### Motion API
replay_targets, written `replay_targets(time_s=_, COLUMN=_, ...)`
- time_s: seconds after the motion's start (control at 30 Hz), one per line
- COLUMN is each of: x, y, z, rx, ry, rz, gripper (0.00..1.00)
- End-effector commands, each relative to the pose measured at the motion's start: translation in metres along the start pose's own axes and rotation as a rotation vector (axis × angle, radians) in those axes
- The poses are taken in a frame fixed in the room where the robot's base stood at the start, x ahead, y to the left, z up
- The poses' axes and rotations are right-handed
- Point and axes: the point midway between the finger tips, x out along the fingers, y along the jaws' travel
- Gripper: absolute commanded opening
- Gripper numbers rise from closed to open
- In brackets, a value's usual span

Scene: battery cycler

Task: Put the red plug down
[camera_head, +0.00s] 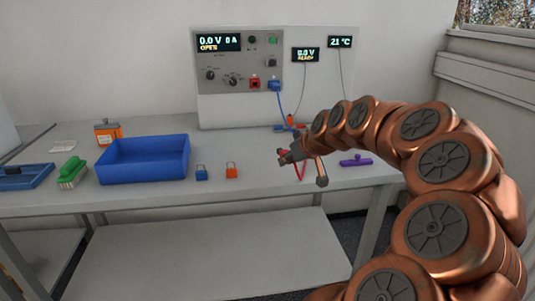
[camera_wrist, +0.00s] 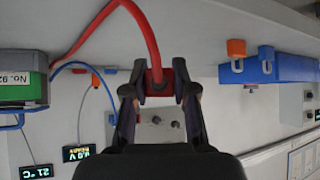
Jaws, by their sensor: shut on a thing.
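The red plug (camera_wrist: 156,76) is held between the fingers of my gripper (camera_wrist: 158,92) in the wrist view, with its red cable (camera_wrist: 140,22) curving away. In the head view my gripper (camera_head: 287,157) is above the workbench, in front of the cycler panel. The plug is small there and mostly hidden by the fingers, and the red cable (camera_head: 299,173) hangs below. The plug appears clear of the bench top (camera_head: 262,192). The red socket (camera_head: 255,84) on the panel looks empty.
A blue plug (camera_head: 274,86) sits in the panel. A blue bin (camera_head: 143,161), a blue padlock (camera_head: 201,174) and an orange padlock (camera_head: 232,171) are left of my gripper. A purple tool (camera_head: 356,161) lies right. The front bench strip is mostly free.

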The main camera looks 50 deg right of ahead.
Motion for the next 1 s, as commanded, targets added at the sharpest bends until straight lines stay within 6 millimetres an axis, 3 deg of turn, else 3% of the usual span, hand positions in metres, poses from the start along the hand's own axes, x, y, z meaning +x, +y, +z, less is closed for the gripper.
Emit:
replay_targets(time_s=0.7, x=0.089, y=0.021, z=-0.068, rx=0.001, ry=-0.002, rz=0.001, gripper=0.07)
replay_targets(time_s=1.0, x=0.098, y=0.024, z=-0.077, rx=0.001, ry=0.001, rz=0.001, gripper=0.07)
